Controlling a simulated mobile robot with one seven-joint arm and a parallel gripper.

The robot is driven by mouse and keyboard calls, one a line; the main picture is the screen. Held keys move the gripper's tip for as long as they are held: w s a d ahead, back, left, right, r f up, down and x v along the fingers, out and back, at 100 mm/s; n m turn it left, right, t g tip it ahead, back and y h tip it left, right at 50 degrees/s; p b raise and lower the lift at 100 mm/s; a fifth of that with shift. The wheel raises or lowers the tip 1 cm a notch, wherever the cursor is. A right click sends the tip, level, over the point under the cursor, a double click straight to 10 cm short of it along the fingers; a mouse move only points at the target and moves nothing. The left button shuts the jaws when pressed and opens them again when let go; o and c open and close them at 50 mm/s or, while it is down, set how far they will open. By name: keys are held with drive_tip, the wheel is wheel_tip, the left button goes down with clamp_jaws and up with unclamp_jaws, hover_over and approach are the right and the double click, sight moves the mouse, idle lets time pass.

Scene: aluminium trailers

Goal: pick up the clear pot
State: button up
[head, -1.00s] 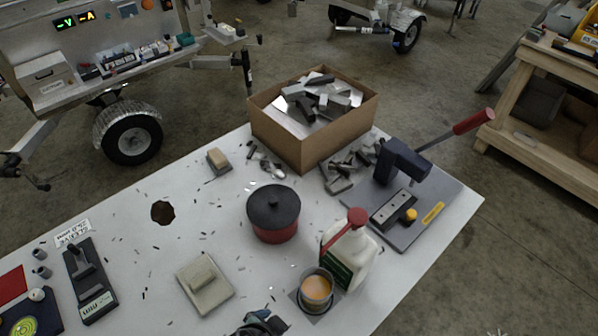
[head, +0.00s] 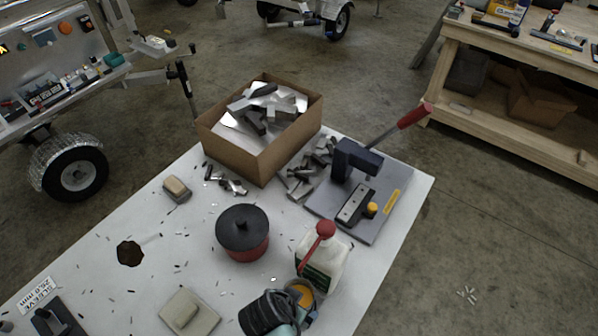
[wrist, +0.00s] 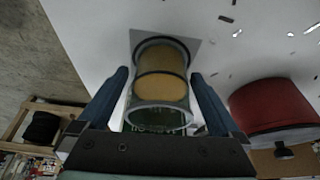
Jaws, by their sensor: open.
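The clear pot (head: 303,292) with orange contents stands near the front edge of the white table, beside the white jug. It also shows in the wrist view (wrist: 160,85), seen from close by, lying between the two blue fingers. My gripper (wrist: 160,78) is open, with one finger on each side of the pot. A gap shows beside the pot on at least the left side; I cannot tell whether either finger touches it. In the head view my gripper (head: 288,312) partly hides the pot.
A white jug (head: 322,262) with a red top stands close behind the pot. A red pot with a black lid (head: 243,233) is to the left. A cardboard box (head: 260,150) of metal offcuts and a lever press (head: 355,165) stand farther back.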

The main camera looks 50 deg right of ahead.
drive_tip(key=d, duration=0.2)
drive_tip(key=shift+w+d+f+p, duration=0.15)
drive_tip(key=shift+w+d+p, duration=0.05)
drive_tip(key=shift+d+p, duration=0.1)
drive_tip(key=shift+f, duration=0.4)
drive_tip(key=c, duration=1.4)
drive_tip(key=shift+c, duration=0.2)
drive_tip(key=shift+w+r, duration=0.1)
